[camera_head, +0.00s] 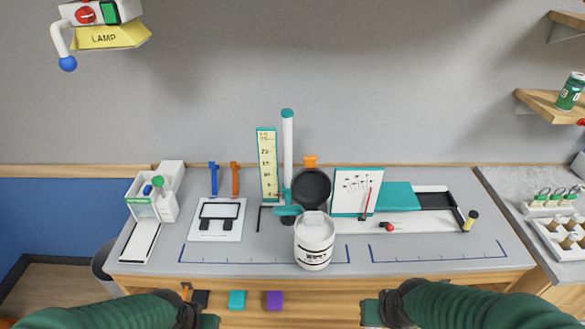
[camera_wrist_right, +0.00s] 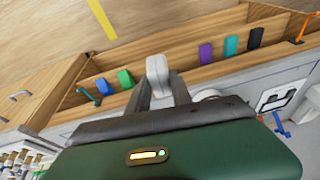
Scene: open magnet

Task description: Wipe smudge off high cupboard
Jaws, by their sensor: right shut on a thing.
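The white wipes canister (camera_head: 313,245) stands upright at the front middle of the bench, with a pale tuft at its top. My right gripper (camera_head: 371,312) is low at the front edge in the head view, right of the canister. In the right wrist view my right gripper (camera_wrist_right: 159,90) is shut on a pale grey, rounded piece (camera_wrist_right: 158,66); I cannot tell for certain that it is a wipe. My left gripper (camera_head: 209,320) is at the bottom edge, left of the canister, its jaws too cut off to read. I see no high cupboard or smudge.
Wooden shelves with a green can (camera_head: 571,91) are at upper right. A tall teal-topped post (camera_head: 288,145), a ruled board (camera_head: 267,165) and a dark pan (camera_head: 311,187) stand behind the canister.

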